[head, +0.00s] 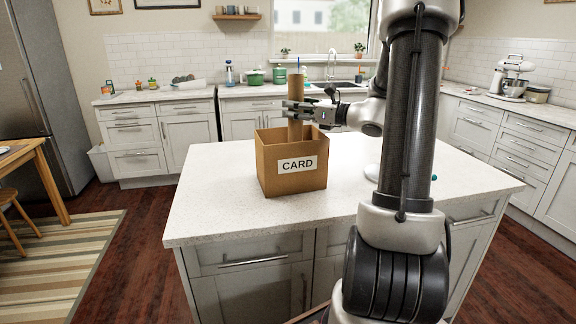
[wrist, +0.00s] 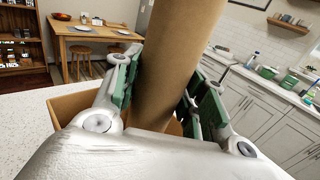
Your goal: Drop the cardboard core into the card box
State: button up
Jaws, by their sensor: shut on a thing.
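The cardboard core (head: 296,87) is a brown upright tube in the head view. My gripper (head: 297,108) is shut around it, with the fingers on either side of the tube. In the wrist view the core (wrist: 178,60) stands between the green-padded fingers. The card box (head: 291,184) is an open brown carton labelled CARD on the island's white top. The core is over the box opening, its lower end hidden behind the box's front wall or inside it; I cannot tell how deep. A part of the box rim (wrist: 75,103) shows below the gripper in the wrist view.
The white island countertop (head: 215,205) is clear to the left and in front of the box. A small teal thing (head: 434,177) lies on the right, partly behind my arm. Back counters hold green pots (head: 255,77) and a stand mixer (head: 513,80).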

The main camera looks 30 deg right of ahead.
jog(key=o, duration=0.8)
jog(key=shift+d, duration=0.1)
jog(key=v, duration=1.2)
